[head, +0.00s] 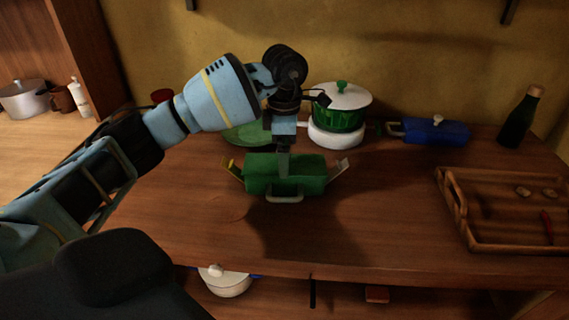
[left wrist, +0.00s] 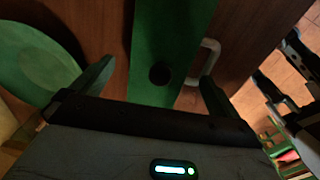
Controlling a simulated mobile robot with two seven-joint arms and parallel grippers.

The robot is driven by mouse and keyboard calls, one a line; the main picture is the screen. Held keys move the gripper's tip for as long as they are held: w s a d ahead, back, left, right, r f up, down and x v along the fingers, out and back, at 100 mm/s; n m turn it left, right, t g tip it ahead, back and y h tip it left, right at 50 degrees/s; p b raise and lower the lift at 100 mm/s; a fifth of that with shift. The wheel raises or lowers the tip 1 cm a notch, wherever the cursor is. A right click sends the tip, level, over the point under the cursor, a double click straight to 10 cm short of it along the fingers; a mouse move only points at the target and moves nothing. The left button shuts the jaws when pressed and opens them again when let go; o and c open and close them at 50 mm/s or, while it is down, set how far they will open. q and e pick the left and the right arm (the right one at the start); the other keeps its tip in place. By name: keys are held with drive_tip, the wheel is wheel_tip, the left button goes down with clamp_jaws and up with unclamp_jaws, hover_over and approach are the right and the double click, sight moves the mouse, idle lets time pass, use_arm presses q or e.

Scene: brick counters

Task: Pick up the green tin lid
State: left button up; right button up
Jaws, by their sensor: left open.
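The green tin (head: 286,183), an oblong box with a pale handle on its front side, sits on the wooden counter. Its green lid (left wrist: 175,35) fills the middle of the left wrist view, with a dark round knob (left wrist: 160,73) on top. The seam between lid and tin is not clear. My left gripper (head: 283,158) points down over the tin's top. In the left wrist view the fingers of my left gripper (left wrist: 155,85) are apart, one on each side of the lid and knob, holding nothing. Whether they touch the lid I cannot tell. My right gripper is not in view.
A green plate (head: 248,134) lies behind the tin, left of a green pot with a white lid (head: 342,96). A blue tin (head: 435,132), a dark bottle (head: 520,118) and a wooden tray (head: 460,235) stand to the right. The counter's front is clear.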

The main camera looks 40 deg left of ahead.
use_arm(q)
drive_tip(key=shift+f, duration=0.8)
drive_tip(key=c, duration=1.1)
drive_tip(key=shift+r, duration=0.1)
drive_tip(key=shift+r, duration=0.55)
wheel_tip(320, 180, up, 2)
drive_tip(key=shift+r, duration=0.1)
drive_tip(key=s+d, duration=0.3)
drive_tip(key=s, duration=0.1)
drive_tip(key=s+d+r, duration=0.1)
drive_tip(key=s+d, duration=0.1)
drive_tip(key=s, duration=0.3)
drive_tip(key=s+d, duration=0.3)
drive_tip(key=s, duration=0.1)
drive_tip(key=shift+s+d+r+b, duration=0.2)
drive_tip(key=shift+s+d+b, duration=0.1)
drive_tip(key=shift+b, duration=0.05)
